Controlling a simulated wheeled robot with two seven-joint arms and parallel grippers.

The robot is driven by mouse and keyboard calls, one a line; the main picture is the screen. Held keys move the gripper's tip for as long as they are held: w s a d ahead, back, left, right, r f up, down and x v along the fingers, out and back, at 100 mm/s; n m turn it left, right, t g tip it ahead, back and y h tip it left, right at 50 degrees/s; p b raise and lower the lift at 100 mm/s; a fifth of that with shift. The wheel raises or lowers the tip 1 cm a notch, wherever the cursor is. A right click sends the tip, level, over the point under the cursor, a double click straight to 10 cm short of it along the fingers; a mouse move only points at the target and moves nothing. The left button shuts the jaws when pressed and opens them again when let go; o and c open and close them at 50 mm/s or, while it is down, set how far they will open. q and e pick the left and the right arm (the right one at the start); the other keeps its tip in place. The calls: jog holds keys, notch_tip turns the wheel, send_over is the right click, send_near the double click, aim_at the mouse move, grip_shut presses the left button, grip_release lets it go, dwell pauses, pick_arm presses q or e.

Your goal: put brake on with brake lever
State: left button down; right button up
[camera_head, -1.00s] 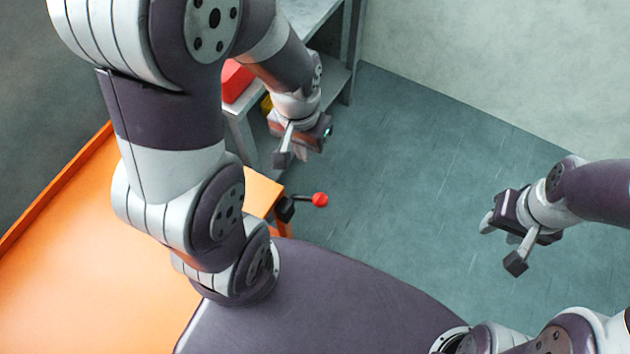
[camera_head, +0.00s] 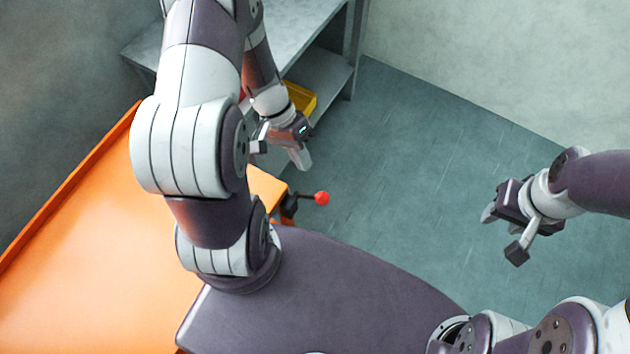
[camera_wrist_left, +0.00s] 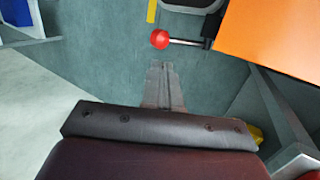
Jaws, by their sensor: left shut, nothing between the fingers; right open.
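The brake lever is a short metal rod (camera_head: 304,196) with a red ball knob (camera_head: 322,198). It sticks out to the right from a dark mount at the corner of the orange cart (camera_head: 90,240). My left gripper (camera_head: 303,160) is shut and empty, above and slightly left of the knob in the head view, apart from it. In the left wrist view the knob (camera_wrist_left: 160,39) lies just beyond the shut fingertips (camera_wrist_left: 160,66), with the rod (camera_wrist_left: 188,42) running right to the cart. My right gripper (camera_head: 490,216) is open and empty over the floor at the right.
A grey shelf unit (camera_head: 300,30) stands behind my left arm, with a yellow bin (camera_head: 301,97) on its lower shelf. The teal floor (camera_head: 410,160) between my two grippers is clear. A pale wall (camera_head: 520,60) closes the back right.

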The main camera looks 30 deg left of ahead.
aim_at(320, 193)
pick_arm(q)
jog(key=x, duration=0.8)
jog(key=shift+d+f, duration=0.2)
jog(key=shift+f, duration=0.05)
pick_arm(e)
jog(key=shift+r, duration=0.2)
